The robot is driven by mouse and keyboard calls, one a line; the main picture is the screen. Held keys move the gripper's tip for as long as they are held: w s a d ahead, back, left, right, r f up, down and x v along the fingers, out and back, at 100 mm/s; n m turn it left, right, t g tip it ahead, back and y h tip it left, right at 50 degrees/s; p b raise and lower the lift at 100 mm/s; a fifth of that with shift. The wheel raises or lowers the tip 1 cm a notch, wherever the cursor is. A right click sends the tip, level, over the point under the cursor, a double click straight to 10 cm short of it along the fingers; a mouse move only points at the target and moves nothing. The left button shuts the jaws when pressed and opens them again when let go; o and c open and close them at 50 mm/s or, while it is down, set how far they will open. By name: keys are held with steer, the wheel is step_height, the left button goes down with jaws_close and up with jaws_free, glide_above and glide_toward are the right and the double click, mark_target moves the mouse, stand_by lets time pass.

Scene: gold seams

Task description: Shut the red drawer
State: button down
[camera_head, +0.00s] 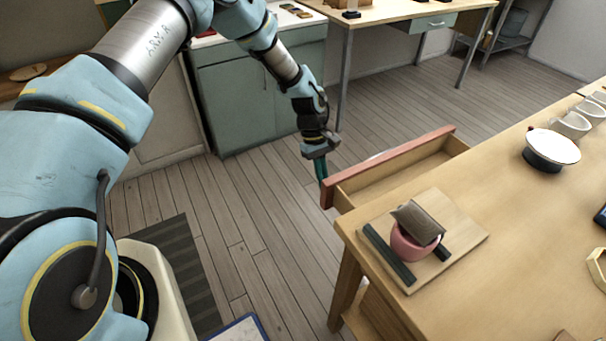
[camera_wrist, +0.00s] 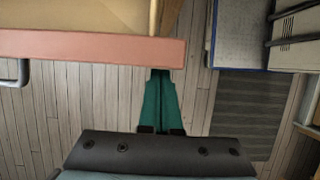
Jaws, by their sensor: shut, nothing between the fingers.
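The red drawer front (camera_head: 410,151) stands out from the wooden table, and the drawer is open with its bare inside (camera_head: 395,178) showing. The red front also crosses the top of the wrist view (camera_wrist: 90,47), with part of a grey handle (camera_wrist: 18,72) at the left edge. My gripper (camera_head: 321,175) points down just outside the front, near its near end. Its green fingers are shut and empty, and their tips (camera_wrist: 160,74) reach the lower edge of the front in the wrist view. I cannot tell whether they touch it.
On the wooden table (camera_head: 490,185), a board (camera_head: 465,232) holds a pink bowl (camera_head: 408,243) with a brown object on it. A white round dish (camera_head: 552,148) and cups stand farther right. Green cabinets (camera_head: 240,95) stand behind. The floor (camera_head: 250,200) outside the drawer is clear.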

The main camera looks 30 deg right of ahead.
steer(key=s, duration=1.2)
steer(key=shift+s+a, duration=0.35)
steer(key=shift+w, duration=0.1)
